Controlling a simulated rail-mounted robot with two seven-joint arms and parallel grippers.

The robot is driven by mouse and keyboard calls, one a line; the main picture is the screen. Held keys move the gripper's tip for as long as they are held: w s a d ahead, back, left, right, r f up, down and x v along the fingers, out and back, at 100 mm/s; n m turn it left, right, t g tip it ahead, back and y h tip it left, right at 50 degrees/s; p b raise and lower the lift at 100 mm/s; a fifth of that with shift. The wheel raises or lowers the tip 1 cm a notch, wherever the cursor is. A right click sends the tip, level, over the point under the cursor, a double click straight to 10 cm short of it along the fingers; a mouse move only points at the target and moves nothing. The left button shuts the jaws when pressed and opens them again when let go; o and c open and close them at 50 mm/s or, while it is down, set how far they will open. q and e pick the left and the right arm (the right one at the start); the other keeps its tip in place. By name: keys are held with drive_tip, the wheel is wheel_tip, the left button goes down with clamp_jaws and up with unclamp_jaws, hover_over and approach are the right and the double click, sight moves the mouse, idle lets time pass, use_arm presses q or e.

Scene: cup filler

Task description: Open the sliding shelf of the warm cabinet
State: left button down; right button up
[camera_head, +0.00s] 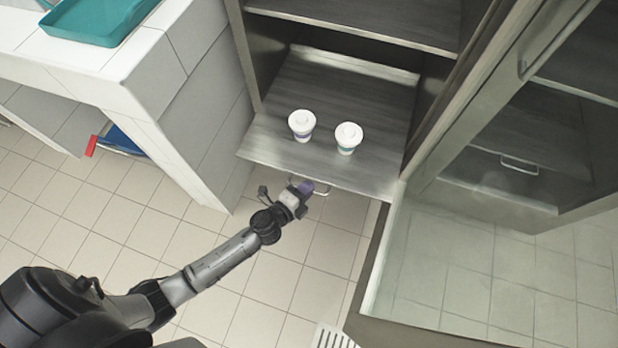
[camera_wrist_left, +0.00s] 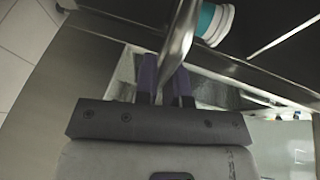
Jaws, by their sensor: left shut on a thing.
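The warm cabinet's sliding shelf (camera_head: 290,150) is a dark metal plate that juts out past the cabinet's side wall in the head view. My left gripper (camera_head: 308,187) is at the handle's left part. In the left wrist view its purple fingers (camera_wrist_left: 163,82) are closed about the handle bar (camera_wrist_left: 184,35), which crosses between them. One cup (camera_wrist_left: 214,24) shows beyond. My right gripper is not in view.
The glass cabinet door (camera_head: 490,200) stands open at the right. A tiled counter (camera_head: 150,75) with a teal tray (camera_head: 97,20) is at the left. An upper shelf (camera_head: 370,22) is above the cups. Tiled floor (camera_head: 270,290) lies free in front.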

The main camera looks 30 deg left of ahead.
use_arm(q)
drive_tip(key=shift+s+d, duration=0.15)
drive_tip(key=shift+s, duration=0.05)
drive_tip(key=c, duration=1.2)
unclamp_jaws()
drive_tip(key=shift+s, duration=0.15)
drive_tip(key=p+v, duration=0.2)
drive_tip(key=v, duration=1.1)
drive_tip(key=shift+s+r, duration=0.15)
drive_tip(key=shift+s, duration=0.15)
